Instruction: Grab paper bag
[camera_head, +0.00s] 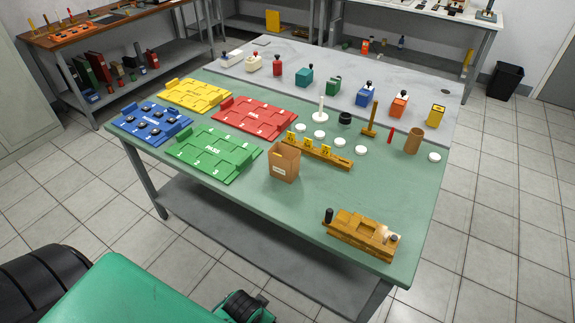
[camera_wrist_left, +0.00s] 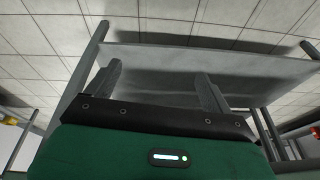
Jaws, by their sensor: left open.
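The brown paper bag (camera_head: 284,161) stands upright on the green mat (camera_head: 262,214) of the table, near its front edge, with an open top and a small white label on its front. My left gripper (camera_wrist_left: 160,84) shows in the left wrist view with its two dark fingers spread apart and nothing between them. It faces the table's grey lower shelf and the tiled floor. The bag does not show in that view. Neither gripper can be made out in the head view.
Green (camera_head: 209,152), red (camera_head: 256,116), blue (camera_head: 150,124) and yellow (camera_head: 194,94) trays lie left of the bag. A yellow rack (camera_head: 316,152) stands close behind it. A wooden fixture (camera_head: 362,235) sits at the front right. The mat between bag and fixture is clear.

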